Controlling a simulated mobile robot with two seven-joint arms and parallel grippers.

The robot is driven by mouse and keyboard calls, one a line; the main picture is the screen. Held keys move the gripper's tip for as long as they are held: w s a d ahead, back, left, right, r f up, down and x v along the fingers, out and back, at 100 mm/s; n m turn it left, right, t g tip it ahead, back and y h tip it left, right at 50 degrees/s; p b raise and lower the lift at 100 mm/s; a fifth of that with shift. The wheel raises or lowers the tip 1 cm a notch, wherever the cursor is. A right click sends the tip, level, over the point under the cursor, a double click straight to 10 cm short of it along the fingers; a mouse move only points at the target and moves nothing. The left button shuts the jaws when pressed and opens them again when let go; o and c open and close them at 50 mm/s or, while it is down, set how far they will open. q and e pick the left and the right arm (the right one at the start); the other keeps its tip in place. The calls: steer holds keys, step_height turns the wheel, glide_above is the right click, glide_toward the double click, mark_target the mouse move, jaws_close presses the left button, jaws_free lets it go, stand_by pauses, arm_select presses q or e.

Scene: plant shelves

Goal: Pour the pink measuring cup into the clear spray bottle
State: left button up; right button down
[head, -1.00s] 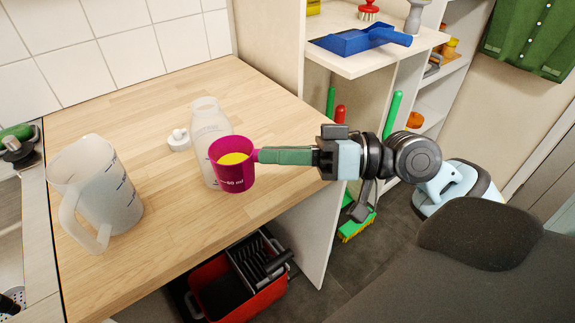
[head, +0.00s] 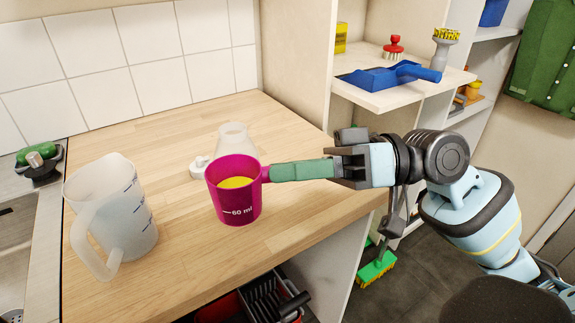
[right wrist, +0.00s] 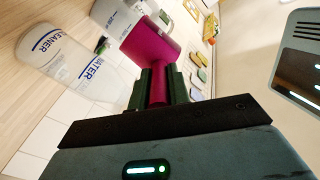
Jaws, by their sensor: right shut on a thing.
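The pink measuring cup (head: 234,207) is upright, holds yellow liquid and bears a "60 ml" mark. My right gripper (head: 300,170) is shut on its handle, which also shows between the green fingers in the right wrist view (right wrist: 158,86). The clear spray bottle (head: 236,137) stands on the counter behind the cup, with its spray top off. The cup hides most of its body in the head view. In the right wrist view the bottle (right wrist: 65,60) shows "WATER" and "CLEANER" marks, left of the cup (right wrist: 150,45). My left gripper is not in view.
A white cap or spray top (head: 201,167) lies on the wooden counter (head: 180,255) beside the bottle. A translucent jug (head: 115,215) stands at the left. A shelf (head: 400,95) with a blue dustpan is at the right. The counter's front is clear.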

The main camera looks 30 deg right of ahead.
stand_by(0.7)
steer(key=w+d+r+m, duration=0.2)
steer(key=w+r+m, duration=0.2)
steer(key=m, duration=0.3)
steer(key=shift+w+r+m, duration=0.3)
steer(key=shift+w+r, duration=0.05)
steer(key=shift+w, duration=0.4)
steer(key=shift+w+d+r+m, duration=0.15)
steer(key=shift+w+r+m, duration=0.05)
steer(key=shift+m, duration=0.6)
stand_by(1.6)
steer(key=shift+w+r+m, duration=0.1)
steer(key=shift+r+m, duration=0.2)
steer(key=shift+m, duration=0.85)
steer(key=shift+r+m, duration=0.25)
steer(key=shift+m, duration=0.9)
stand_by(1.2)
